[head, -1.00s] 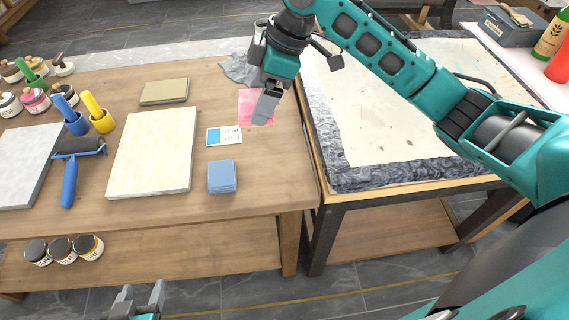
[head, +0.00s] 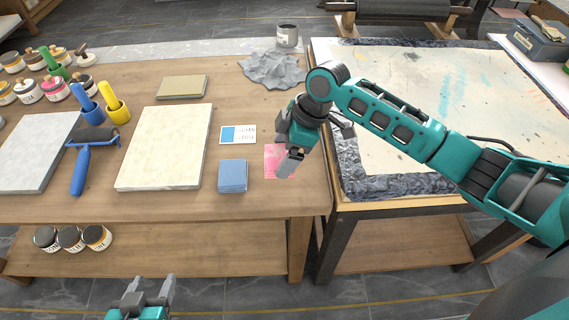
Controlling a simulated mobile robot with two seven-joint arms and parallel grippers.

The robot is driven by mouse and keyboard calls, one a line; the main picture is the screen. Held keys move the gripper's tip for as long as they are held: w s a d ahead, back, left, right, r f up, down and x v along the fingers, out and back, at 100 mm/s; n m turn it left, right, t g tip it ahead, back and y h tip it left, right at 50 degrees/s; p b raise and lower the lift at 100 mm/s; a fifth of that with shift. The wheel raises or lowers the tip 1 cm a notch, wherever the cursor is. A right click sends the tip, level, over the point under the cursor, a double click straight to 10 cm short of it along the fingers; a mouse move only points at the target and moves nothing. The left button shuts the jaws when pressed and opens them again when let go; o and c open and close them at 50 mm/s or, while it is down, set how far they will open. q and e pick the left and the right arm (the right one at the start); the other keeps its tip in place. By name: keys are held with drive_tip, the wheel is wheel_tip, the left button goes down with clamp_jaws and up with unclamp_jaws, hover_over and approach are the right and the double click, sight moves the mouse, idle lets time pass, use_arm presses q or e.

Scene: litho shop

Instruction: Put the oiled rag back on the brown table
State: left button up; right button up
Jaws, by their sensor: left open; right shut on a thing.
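A flat pink cloth (head: 273,162), which I take to be the oiled rag, is at the fingers of my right gripper (head: 288,163). That gripper is shut on it, over the right end of the brown table (head: 160,205). The fingers hide part of the cloth, and I cannot tell whether it touches the tabletop. My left gripper (head: 143,292) is open and empty at the bottom of the view, in front of the table.
A white and blue card (head: 238,134) and a blue block (head: 232,175) lie left of the cloth. A crumpled grey cloth (head: 272,70) and a grey can (head: 287,35) are behind. A pale slab (head: 165,147) lies further left. A press bed (head: 425,95) stands to the right.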

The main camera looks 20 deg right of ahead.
drive_tip(key=shift+f+b, duration=0.3)
drive_tip(key=shift+f, duration=1.9)
drive_tip(key=shift+f, duration=0.2)
drive_tip(key=o, duration=0.8)
drive_tip(key=shift+c, duration=0.2)
drive_tip(key=shift+r, duration=0.1)
drive_tip(key=shift+r, duration=0.15)
drive_tip(key=p+v, duration=0.1)
drive_tip(key=v, duration=1.1)
drive_tip(key=shift+p, duration=0.35)
drive_tip(key=shift+s, duration=0.1)
